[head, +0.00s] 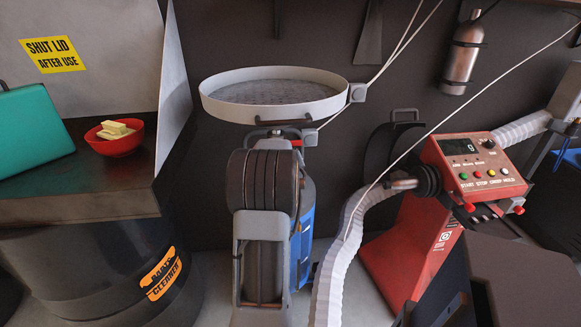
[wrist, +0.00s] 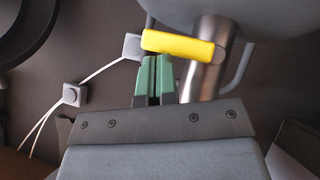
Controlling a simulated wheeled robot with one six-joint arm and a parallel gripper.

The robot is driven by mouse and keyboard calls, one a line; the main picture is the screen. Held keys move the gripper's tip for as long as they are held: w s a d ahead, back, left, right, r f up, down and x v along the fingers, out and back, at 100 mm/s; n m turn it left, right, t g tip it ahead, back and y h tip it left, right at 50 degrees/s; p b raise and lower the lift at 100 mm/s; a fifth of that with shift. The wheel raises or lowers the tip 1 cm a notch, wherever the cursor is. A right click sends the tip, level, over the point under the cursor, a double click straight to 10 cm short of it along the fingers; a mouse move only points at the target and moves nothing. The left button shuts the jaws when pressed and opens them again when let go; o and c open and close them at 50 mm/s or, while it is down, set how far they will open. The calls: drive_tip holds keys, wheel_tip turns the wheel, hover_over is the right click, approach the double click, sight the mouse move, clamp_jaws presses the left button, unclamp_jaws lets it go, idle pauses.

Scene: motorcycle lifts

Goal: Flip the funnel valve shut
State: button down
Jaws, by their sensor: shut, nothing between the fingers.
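The funnel is a wide, round, pale-rimmed pan (head: 216,107) against the dark wall in the head view. In the wrist view its grey underside (wrist: 260,12) fills the top right, with a steel pipe (wrist: 207,75) coming down from it. A yellow valve handle (wrist: 178,45) lies across the pipe, almost level, pointing left. My gripper (wrist: 157,62) shows in the wrist view with green fingers shut and empty. Its fingertips are at the lower edge of the handle's left half; I cannot tell whether they touch. The handle is hidden in the head view.
A white corrugated hose (head: 335,270) and a red control unit (head: 472,165) stand to the right. A bench with a red bowl (head: 113,141) is at left.

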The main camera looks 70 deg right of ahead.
drive_tip(key=shift+s+f, duration=0.15)
idle(0.6)
drive_tip(key=p+v, duration=0.1)
drive_tip(key=v, duration=1.3)
idle(0.4)
drive_tip(key=s+a+f+g+y, duration=0.1)
drive_tip(key=a+f+y, duration=0.1)
drive_tip(key=a+f, duration=0.15)
drive_tip(key=w+a+r+n+y+p, duration=0.1)
drive_tip(key=w+a+r+y+p, duration=0.2)
drive_tip(key=a, duration=0.7)
drive_tip(key=w+a+n+y+p, duration=0.1)
drive_tip(key=w+a+p, duration=0.3)
drive_tip(key=a, duration=0.5)
drive_tip(key=a+r+n+t+y+p, duration=0.1)
drive_tip(key=a+r+n+p, duration=0.3)
drive_tip(key=a, duration=0.8)
drive_tip(key=w+a+r+n+t+y+p, duration=0.1)
drive_tip(key=a+r+n+p, duration=0.3)
drive_tip(key=a, duration=0.8)
wheel_tip(320, 180, up, 2)
drive_tip(key=shift+w+r+y, duration=0.1)
drive_tip(key=shift+w+y, duration=0.25)
drive_tip(key=shift+y, duration=0.35)
